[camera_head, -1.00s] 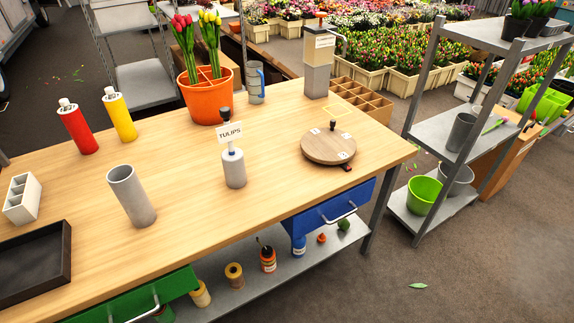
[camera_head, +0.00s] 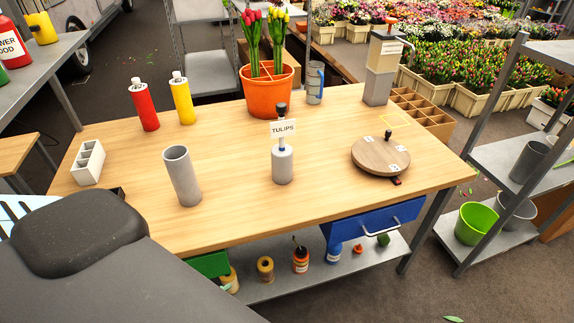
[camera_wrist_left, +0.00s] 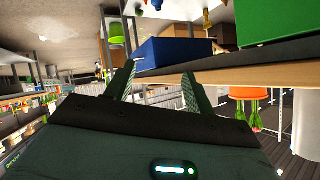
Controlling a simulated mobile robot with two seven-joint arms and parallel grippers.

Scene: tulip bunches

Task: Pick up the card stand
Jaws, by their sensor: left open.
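The card stand (camera_head: 282,163) is upright on the wooden workbench (camera_head: 235,205), near the middle of its front half. It has a grey cylinder base, a white card reading "TULIPS" and a black knob on top. My left arm fills the lower left of the head view, left of the stand and apart from it; its fingertips are not clear there. In the left wrist view my left gripper (camera_wrist_left: 158,84) is open, with nothing between its two fingers. I cannot make out the card stand in that view. My right gripper is not in view.
A grey cylinder (camera_head: 182,176) stands left of the stand, a round wooden turntable (camera_head: 368,158) right. Behind are an orange tulip pot (camera_head: 270,97), red (camera_head: 144,105) and yellow (camera_head: 182,99) bottles. A white divided holder (camera_head: 88,163) is at left. Bench around the stand is clear.

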